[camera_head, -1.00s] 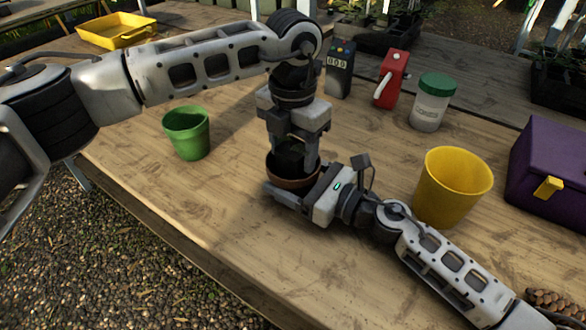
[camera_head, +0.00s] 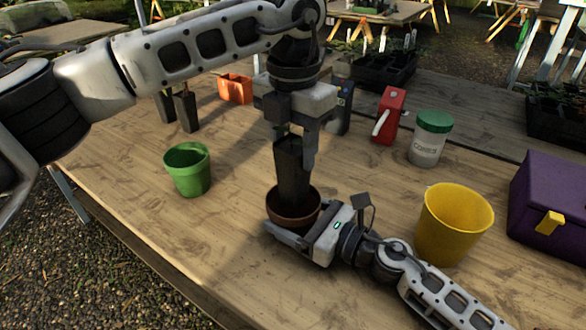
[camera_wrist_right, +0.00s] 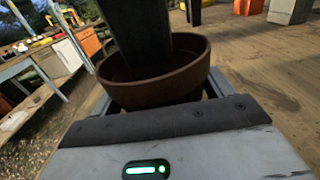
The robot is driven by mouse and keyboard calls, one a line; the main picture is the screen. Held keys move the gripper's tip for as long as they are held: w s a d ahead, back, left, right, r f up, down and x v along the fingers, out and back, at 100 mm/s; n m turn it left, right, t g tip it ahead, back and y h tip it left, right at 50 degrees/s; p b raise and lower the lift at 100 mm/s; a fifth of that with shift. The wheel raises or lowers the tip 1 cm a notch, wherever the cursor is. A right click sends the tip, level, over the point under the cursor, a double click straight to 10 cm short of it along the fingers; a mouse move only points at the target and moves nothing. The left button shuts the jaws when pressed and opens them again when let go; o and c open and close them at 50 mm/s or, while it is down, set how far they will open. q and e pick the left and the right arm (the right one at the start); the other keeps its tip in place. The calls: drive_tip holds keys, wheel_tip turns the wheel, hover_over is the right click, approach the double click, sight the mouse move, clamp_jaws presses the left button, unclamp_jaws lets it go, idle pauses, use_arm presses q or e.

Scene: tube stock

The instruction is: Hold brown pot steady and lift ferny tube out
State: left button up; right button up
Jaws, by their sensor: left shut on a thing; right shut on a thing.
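The brown pot (camera_head: 290,219) stands on the table, and my right gripper (camera_head: 291,226) is shut on it from the near right side. The pot's rim and inner wall also show in the right wrist view (camera_wrist_right: 150,95). A dark tapered tube (camera_head: 292,175) is upright above the pot, its lower end still at or inside the rim. It also crosses the top of the right wrist view (camera_wrist_right: 138,35). My left gripper (camera_head: 292,150) points down and is shut on the tube's upper part. Only a bit of green shows at the tube's top; the gripper hides the rest.
A green pot (camera_head: 187,170) stands to the left and a yellow pot (camera_head: 453,225) to the right. Dark tubes (camera_head: 186,110) and an orange container (camera_head: 235,89) are behind.

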drive_tip(key=o, duration=0.9)
drive_tip(key=shift+o, duration=0.2)
drive_tip(key=shift+d, duration=0.1)
